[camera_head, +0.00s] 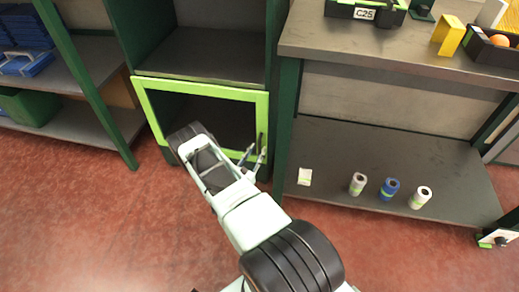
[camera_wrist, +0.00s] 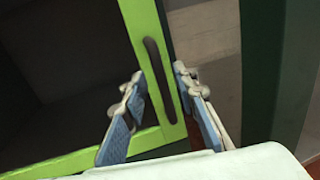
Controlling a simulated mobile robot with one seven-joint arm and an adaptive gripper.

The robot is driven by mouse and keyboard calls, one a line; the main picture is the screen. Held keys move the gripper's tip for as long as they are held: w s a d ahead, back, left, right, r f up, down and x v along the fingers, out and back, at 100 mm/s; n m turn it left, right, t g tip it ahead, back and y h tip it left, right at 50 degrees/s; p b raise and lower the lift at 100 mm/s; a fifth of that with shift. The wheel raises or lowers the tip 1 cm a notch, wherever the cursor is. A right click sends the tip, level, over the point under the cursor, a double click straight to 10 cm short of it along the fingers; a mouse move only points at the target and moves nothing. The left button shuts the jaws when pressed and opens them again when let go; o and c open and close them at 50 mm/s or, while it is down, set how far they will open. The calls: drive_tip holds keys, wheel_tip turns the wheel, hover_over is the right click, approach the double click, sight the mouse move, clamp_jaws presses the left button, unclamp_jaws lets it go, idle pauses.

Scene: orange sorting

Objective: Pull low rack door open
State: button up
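The low rack door (camera_head: 205,87) is a bright green frame around a dark panel or opening, at the bottom of the dark green rack. It appears shut, flush under the shelf above. Its dark upright handle (camera_head: 262,143) is on the right side of the frame. In the wrist view the handle (camera_wrist: 160,80) shows as a long dark bar or slot near the door's right edge. My gripper (camera_wrist: 160,84) is open, with one finger on each side of the handle in that view. I cannot tell whether the fingers touch it. My gripper (camera_head: 253,157) also shows in the head view.
A workbench (camera_head: 400,58) stands to the right, with a white, a blue and another white roll (camera_head: 420,197) on its lower shelf. A green rack post (camera_head: 287,125) is close right of the door. Red floor (camera_head: 90,215) in front is clear.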

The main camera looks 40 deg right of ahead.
drive_tip(key=shift+x, duration=1.4)
drive_tip(key=shift+c, duration=0.5)
clamp_jaws()
